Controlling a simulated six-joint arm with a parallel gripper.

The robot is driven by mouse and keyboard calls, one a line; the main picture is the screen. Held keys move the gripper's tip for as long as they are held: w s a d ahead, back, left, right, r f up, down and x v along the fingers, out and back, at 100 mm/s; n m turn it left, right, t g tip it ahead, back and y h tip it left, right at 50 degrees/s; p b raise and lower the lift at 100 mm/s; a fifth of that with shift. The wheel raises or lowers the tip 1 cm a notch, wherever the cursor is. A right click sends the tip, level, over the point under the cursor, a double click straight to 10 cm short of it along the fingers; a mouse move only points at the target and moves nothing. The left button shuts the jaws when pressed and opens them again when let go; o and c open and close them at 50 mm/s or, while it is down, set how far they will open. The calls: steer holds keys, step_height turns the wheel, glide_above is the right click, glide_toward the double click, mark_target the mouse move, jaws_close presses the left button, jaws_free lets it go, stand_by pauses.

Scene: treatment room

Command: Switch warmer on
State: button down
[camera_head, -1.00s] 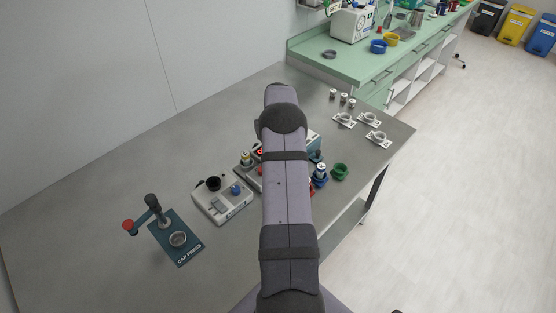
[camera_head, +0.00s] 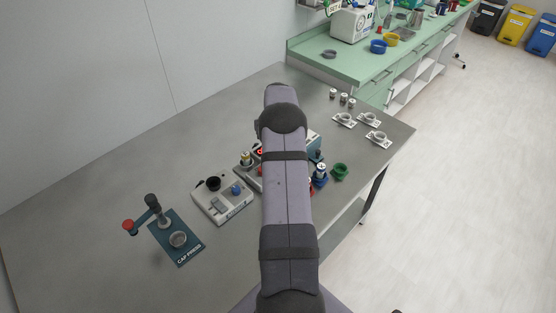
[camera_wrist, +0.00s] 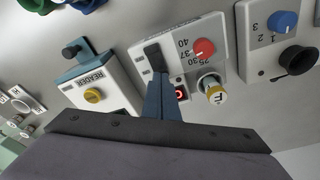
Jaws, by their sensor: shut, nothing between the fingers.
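The warmer, a white box with a red knob (camera_wrist: 204,48) and a scale marked 25, 30, 37, 40, is in the middle of the wrist view. A vial (camera_wrist: 213,90) with a yellow band and a letter F stands in it. A small red-lit element (camera_wrist: 181,93) shows beside my gripper. My gripper (camera_wrist: 154,52) is shut and empty, its dark tips over the warmer's face; I cannot tell whether they touch it. The fingers hide part of the warmer. In the head view my arm covers most of the warmer (camera_head: 243,172).
The reader (camera_wrist: 95,97) with a yellow knob stands left of the warmer in the wrist view. A white device with a blue knob (camera_wrist: 283,21) and black cup stands right. In the head view are the cap press (camera_head: 190,252), a green ring-like item (camera_head: 340,172) and several small dishes at the back right.

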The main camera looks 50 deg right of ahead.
steer(key=shift+f+b, duration=0.5)
steer(key=shift+f, duration=0.25)
stand_by(0.4)
steer(key=shift+r, duration=0.1)
step_height(320, 180, up, 7)
steer(key=p, duration=0.4)
stand_by(0.5)
steer(key=shift+a, duration=0.1)
stand_by(0.3)
